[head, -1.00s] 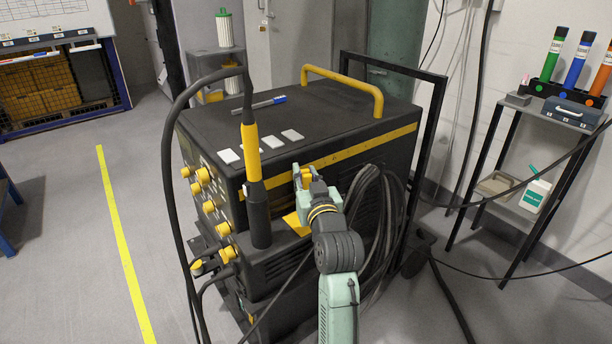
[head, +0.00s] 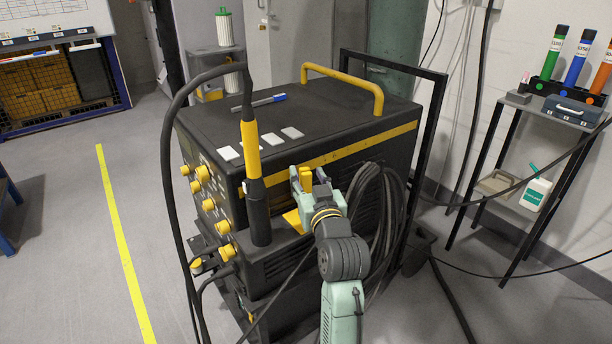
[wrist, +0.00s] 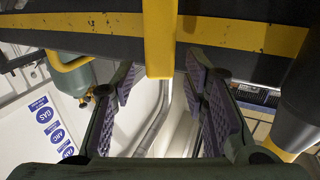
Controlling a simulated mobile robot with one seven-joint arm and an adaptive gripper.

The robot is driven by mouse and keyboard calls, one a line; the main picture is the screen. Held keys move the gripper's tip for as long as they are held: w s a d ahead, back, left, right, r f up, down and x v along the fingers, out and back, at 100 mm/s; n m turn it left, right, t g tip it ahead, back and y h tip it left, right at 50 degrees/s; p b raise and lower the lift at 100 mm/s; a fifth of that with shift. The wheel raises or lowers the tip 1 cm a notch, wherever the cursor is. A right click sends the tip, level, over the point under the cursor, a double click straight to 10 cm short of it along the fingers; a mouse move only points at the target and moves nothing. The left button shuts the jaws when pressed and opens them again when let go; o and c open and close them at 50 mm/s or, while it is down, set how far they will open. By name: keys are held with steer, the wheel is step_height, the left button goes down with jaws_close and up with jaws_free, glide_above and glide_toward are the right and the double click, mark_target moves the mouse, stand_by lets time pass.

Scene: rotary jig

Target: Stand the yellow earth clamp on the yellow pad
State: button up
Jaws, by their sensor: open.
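The yellow earth clamp (head: 306,178) shows as an upright yellow bar on the right side of the black machine. In the wrist view the yellow bar (wrist: 160,38) comes in from the top edge and one end shows between the fingers. My gripper (head: 309,178) is open around it. In the wrist view, gaps show between the bar and both purple-padded fingers. The yellow pad (head: 292,221) lies on the machine's low ledge, partly hidden behind my gripper. The clamp's lower end is hidden, so I cannot tell whether it rests on the pad.
A black and yellow torch (head: 252,165) with a thick cable stands left of my gripper. Coiled black cables (head: 372,205) hang close on the right. The machine's top (head: 340,118) carries a pen and several light tiles. A rack table (head: 560,112) stands at the right.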

steer(key=p+v, duration=0.4)
steer(key=v, duration=0.5)
steer(key=shift+s, duration=0.35)
steer(key=shift+d, duration=0.1)
